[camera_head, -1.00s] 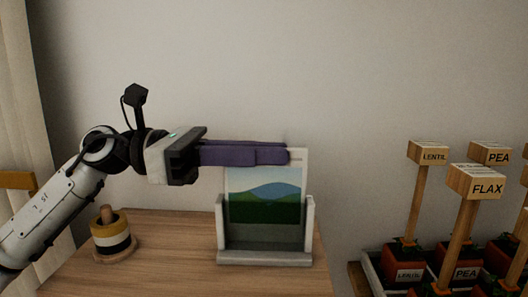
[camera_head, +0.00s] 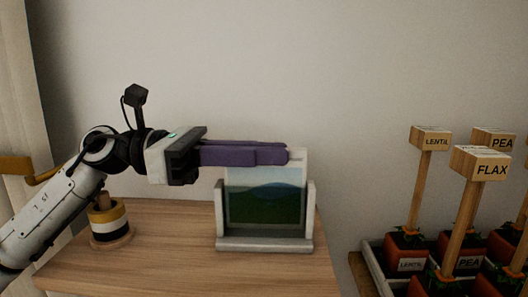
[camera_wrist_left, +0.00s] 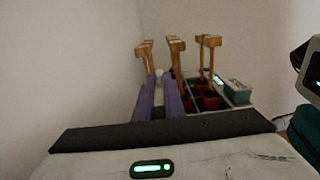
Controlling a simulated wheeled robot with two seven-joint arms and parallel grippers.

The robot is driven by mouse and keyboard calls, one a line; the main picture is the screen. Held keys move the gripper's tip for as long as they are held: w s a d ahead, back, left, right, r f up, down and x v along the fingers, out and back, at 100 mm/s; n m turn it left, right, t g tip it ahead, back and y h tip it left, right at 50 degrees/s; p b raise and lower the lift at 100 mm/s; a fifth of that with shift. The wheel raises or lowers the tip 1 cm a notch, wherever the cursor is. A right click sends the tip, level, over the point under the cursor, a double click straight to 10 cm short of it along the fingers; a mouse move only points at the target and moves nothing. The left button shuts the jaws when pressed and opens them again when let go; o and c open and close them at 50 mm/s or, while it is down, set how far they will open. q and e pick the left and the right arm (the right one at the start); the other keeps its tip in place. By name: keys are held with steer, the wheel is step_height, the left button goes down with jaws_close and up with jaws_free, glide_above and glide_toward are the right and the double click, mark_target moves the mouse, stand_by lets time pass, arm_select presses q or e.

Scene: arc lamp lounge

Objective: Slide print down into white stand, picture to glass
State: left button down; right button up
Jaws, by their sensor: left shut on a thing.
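The print (camera_head: 265,177), a landscape of blue hill and green field with a pale border, is upright in the white stand (camera_head: 310,212). Its lower part is between the side posts and looks dimmed, as if behind the glass; its picture faces me. Its bottom edge appears close to the stand's base, but I cannot tell whether it touches. My left gripper (camera_head: 288,155), with long purple fingers, comes in from the left and is shut on the print's top. In the left wrist view, a pale strip (camera_wrist_left: 158,92) shows between the fingers. My right gripper is out of view.
The stand is on a wooden table (camera_head: 180,262). A ringed peg toy (camera_head: 110,220) stands at the table's left. At right, a tray holds several pots with wooden signs, including FLAX (camera_head: 485,164) and LENTIL (camera_head: 431,139). A plain wall is behind.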

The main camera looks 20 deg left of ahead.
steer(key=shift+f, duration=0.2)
steer(key=shift+b, duration=0.3)
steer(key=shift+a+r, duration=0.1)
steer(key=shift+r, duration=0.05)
